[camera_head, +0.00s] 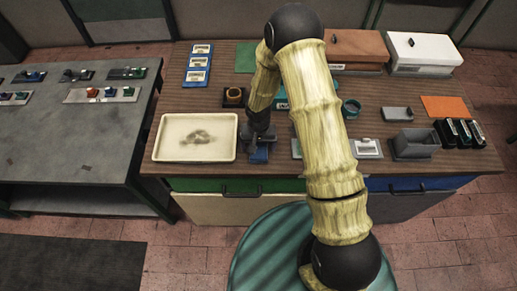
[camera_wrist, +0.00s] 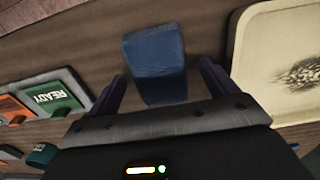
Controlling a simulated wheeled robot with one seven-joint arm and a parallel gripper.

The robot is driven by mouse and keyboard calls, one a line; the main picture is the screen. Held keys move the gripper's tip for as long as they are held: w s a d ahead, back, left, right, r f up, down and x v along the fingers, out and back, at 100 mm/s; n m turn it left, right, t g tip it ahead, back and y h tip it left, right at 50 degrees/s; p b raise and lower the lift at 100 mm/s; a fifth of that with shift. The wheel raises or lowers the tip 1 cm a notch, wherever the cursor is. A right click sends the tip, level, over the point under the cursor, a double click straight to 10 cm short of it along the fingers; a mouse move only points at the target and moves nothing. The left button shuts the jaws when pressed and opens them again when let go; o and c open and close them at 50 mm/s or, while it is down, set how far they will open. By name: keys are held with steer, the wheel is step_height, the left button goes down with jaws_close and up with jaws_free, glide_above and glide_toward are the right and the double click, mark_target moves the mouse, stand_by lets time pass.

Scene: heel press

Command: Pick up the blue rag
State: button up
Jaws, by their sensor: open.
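The blue rag (camera_wrist: 153,62) lies on the brown wooden tabletop, a small folded block of cloth. In the wrist view it is centred just beyond and between my fingers. In the head view the rag (camera_head: 259,155) shows near the front edge of the table, partly hidden by my gripper. My gripper (camera_wrist: 160,88) is open, with one dark finger to each side of the rag. It also shows in the head view (camera_head: 259,142), above the rag. Nothing is held between the fingers.
A cream tray (camera_head: 162,153) with a dark smudge stands close to the left of the rag. A panel marked READY (camera_wrist: 55,97) lies on the other side. A grey bin (camera_head: 415,146) and black holders (camera_head: 460,134) stand at the right. A grey bench (camera_head: 60,125) is at the left.

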mark_target(259, 147)
steer(key=c, duration=1.1)
steer(key=shift+o, duration=0.2)
step_height(259, 147, up, 10)
steer(key=b, duration=0.2)
steer(key=shift+b, duration=0.3)
steer(key=shift+o, duration=0.9)
steer(key=shift+c, duration=0.5)
